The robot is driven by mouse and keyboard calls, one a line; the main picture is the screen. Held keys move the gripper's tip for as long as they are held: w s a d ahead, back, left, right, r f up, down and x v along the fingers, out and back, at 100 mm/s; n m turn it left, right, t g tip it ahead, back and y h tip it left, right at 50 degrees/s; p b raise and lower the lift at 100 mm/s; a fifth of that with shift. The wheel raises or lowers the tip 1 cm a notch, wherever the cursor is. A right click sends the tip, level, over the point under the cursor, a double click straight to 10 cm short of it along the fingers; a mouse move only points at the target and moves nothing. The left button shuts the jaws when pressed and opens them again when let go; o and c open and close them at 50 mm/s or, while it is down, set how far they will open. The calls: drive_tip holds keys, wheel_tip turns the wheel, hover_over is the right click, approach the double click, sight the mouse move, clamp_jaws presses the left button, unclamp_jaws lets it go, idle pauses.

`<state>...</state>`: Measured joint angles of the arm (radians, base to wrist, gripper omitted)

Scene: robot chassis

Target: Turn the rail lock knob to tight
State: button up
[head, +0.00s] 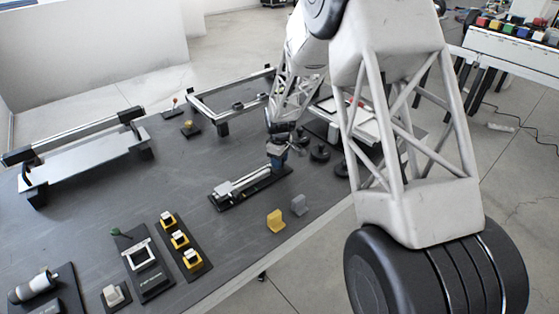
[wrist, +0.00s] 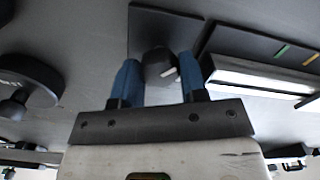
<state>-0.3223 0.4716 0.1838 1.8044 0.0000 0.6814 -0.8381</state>
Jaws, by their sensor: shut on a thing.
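The rail lock knob (wrist: 158,66) is dark and rounded, with a short white mark on its right side in the wrist view. My gripper (wrist: 159,78) has two blue fingers, one on each side of the knob, and is shut on it. In the head view my gripper (head: 277,162) is at the right end of the rail unit (head: 245,184), and the knob is hidden there. The silver rail (wrist: 260,78) lies right of the fingers in the wrist view. A green and an orange mark show on a dark plate beyond it.
Black round knobs (head: 319,153) stand just right of my gripper. A yellow block (head: 276,221) and a grey block (head: 299,205) stand near the table's front edge. A plate with yellow switches (head: 180,240) lies front left.

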drive_tip(key=m, duration=0.5)
drive_tip(key=shift+m, duration=0.4)
drive_tip(key=m, duration=1)
drive_tip(key=shift+m, duration=0.4)
drive_tip(key=m, duration=0.4)
drive_tip(key=shift+m, duration=0.4)
drive_tip(key=o, duration=0.9)
drive_tip(key=shift+r, duration=0.1)
